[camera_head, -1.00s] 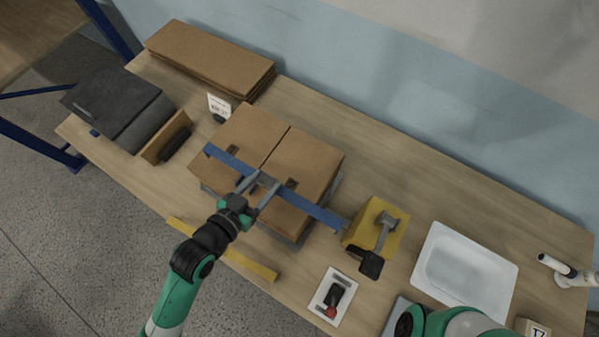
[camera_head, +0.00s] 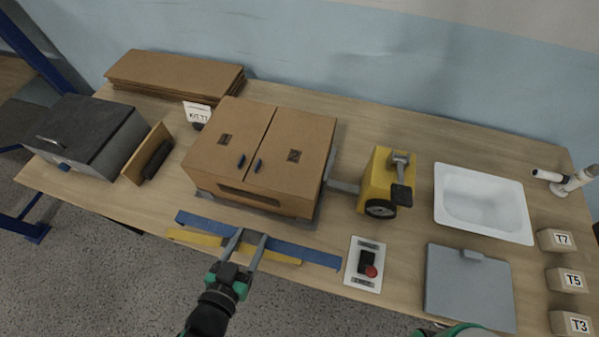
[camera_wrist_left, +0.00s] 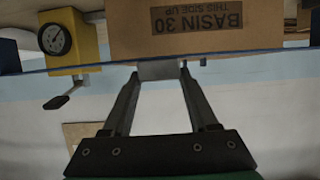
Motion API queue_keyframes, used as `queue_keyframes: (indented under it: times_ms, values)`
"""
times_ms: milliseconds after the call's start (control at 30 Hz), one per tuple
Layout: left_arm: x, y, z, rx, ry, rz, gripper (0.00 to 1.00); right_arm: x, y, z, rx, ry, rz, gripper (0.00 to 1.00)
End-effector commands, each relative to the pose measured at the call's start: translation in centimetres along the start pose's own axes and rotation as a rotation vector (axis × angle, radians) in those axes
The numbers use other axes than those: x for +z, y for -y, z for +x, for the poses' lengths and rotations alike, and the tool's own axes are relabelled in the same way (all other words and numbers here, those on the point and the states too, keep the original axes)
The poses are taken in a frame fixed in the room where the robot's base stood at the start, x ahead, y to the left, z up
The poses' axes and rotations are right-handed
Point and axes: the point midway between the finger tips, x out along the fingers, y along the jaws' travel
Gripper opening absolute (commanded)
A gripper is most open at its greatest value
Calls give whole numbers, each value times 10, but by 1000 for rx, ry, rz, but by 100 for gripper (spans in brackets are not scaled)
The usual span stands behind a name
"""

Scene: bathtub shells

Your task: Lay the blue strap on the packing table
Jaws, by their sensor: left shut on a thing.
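The long, flat blue strap (camera_head: 312,256) is in front of the carton, at the table's front edge in the head view. My left gripper (camera_head: 247,237) is shut on a grey piece at the middle of the strap. In the left wrist view the strap (camera_wrist_left: 60,70) is a thin, edge-on line across the fingertips (camera_wrist_left: 161,69), with the grey piece between them. I cannot tell whether the strap touches the table. The packing table (camera_head: 350,112) is light wood. My right gripper is out of view.
The closed carton (camera_head: 240,170) stands behind the strap. A yellow strip (camera_head: 285,258) runs along the front edge, partly hidden by the strap. A yellow device (camera_head: 377,178), a switch panel (camera_head: 365,266), a white basin (camera_head: 505,195) and a grey plate (camera_head: 465,295) are to the right.

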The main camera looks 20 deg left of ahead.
Motion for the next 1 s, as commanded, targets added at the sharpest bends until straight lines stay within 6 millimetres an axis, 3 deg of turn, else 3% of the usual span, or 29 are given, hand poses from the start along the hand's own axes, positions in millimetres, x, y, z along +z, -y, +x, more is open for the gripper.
queue_keyframes:
  times_ms: [67,567,867,1000]
  values:
    - [11,-4,3,6,-4,2,0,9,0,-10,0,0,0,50]
    - [12,1,6,4,-1,1,0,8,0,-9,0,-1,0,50]
    - [27,59,46,-6,-6,-7,0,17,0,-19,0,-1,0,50]
    - [48,87,73,-1,-3,-5,0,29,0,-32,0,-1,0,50]
